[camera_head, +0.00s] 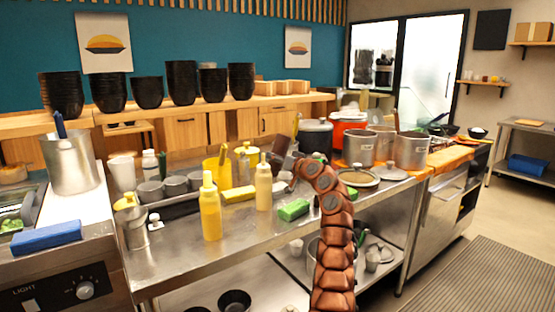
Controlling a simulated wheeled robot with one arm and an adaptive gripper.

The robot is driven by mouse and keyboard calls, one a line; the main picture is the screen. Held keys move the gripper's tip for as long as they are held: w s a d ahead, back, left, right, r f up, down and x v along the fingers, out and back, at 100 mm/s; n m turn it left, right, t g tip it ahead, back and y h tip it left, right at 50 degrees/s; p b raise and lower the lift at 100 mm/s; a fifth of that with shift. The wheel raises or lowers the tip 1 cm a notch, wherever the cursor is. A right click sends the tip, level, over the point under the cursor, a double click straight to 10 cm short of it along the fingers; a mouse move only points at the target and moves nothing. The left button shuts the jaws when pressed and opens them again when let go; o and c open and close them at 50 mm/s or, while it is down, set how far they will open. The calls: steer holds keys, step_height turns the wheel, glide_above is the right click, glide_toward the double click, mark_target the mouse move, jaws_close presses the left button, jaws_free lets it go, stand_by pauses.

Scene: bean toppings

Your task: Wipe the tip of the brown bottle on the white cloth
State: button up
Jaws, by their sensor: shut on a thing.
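A light brown squeeze bottle (263,188) with a pointed tip stands upright on, or just above, the steel counter, left of my arm. My gripper (280,172) is at its right side and looks shut on it; the fingertips are small and partly hidden, so the exact contact is unclear. The bottle's tip points up.
A yellow bottle (210,210) stands to the left on the counter (190,262). A green sponge (293,210) and a yellow sponge (238,194) lie near the brown bottle. Metal pots (411,151) stand right of my arm. A blue cloth-like block (45,237) lies far left.

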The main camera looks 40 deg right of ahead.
steer(key=shift+f+b, duration=0.6)
steer(key=shift+b, duration=0.2)
stand_by(2.4)
steer(key=shift+s+d+r+p, duration=0.15)
steer(key=shift+d+p, duration=0.85)
steer(key=shift+d, duration=0.4)
steer(key=shift+c, duration=0.3)
steer(key=shift+d+p, duration=0.65)
steer(key=shift+p, duration=0.15)
steer(key=shift+s+d+p, duration=0.1)
steer(key=shift+d+p, duration=0.45)
steer(key=shift+p, duration=0.2)
steer(key=shift+r+p, duration=1.95)
steer(key=shift+r, duration=0.95)
